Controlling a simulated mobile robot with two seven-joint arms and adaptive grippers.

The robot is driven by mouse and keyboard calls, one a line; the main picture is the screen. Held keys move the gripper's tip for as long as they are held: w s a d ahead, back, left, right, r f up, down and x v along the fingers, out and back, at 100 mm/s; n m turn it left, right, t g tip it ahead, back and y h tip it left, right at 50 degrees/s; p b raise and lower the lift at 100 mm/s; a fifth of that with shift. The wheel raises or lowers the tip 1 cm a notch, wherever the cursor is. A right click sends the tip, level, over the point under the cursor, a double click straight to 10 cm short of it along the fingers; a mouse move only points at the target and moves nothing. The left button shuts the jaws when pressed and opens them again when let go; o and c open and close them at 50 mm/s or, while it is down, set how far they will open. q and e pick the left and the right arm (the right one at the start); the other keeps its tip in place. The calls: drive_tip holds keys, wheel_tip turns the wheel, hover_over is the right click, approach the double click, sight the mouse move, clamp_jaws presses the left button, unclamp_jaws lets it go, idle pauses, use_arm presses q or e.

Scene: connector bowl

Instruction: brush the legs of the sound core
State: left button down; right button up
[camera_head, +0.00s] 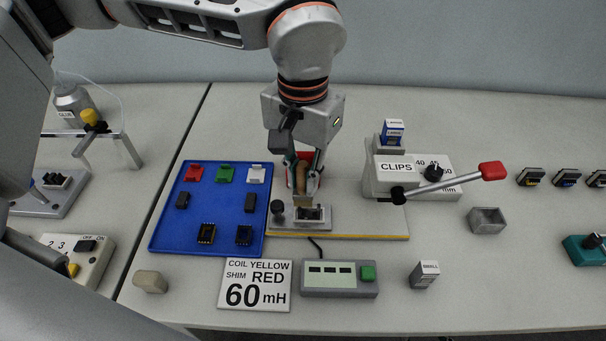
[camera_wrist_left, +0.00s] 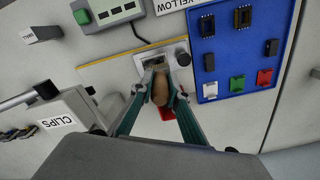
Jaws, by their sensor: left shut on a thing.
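My left gripper (camera_head: 305,178) is shut on a brush with a tan wooden handle (camera_head: 302,180) and pale bristles pointing down. The brush is over a small grey fixture (camera_head: 318,223) with a black knob, and a dark part sits in the fixture's slot (camera_head: 311,213). I cannot tell whether the bristles touch that part. The left wrist view shows the brush handle (camera_wrist_left: 160,89) between the fingers and the fixture (camera_wrist_left: 171,56) beyond. Dark cores lie in the blue tray (camera_head: 226,213), two with gold-coloured legs (camera_head: 207,234). Which core is the sound one cannot be told. My right gripper is not in view.
Red, green and white pieces (camera_head: 226,174) lie in the tray's back row. A meter with a green button (camera_head: 340,279) and a card reading COIL YELLOW, SHIM RED, 60 mH (camera_head: 255,284) lie in front. A CLIPS press (camera_head: 397,175) with a red-tipped lever stands right.

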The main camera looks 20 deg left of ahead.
use_arm(q)
drive_tip(key=shift+f+b, duration=0.3)
drive_tip(key=shift+f, duration=0.45)
drive_tip(key=shift+d, duration=0.15)
idle(0.3)
drive_tip(key=shift+w+d+r, duration=0.1)
drive_tip(key=shift+w+d, duration=0.1)
drive_tip(key=shift+d, duration=0.35)
drive_tip(key=shift+w+d+r, duration=0.1)
drive_tip(key=shift+w+d, duration=0.05)
drive_tip(key=shift+d, duration=0.35)
drive_tip(key=shift+a, duration=0.15)
drive_tip(key=shift+s+a+f+p, duration=0.1)
drive_tip(key=shift+s+a+p, duration=0.1)
drive_tip(key=shift+a, duration=0.35)
drive_tip(key=shift+s+a+p, duration=0.1)
drive_tip(key=shift+s+a, duration=0.05)
drive_tip(key=shift+a, duration=0.35)
drive_tip(key=shift+d, duration=0.1)
drive_tip(key=shift+w+d, duration=0.15)
drive_tip(key=shift+d, duration=0.4)
drive_tip(key=shift+w+d, duration=0.15)
drive_tip(key=shift+d, duration=0.4)
drive_tip(key=shift+a, duration=0.2)
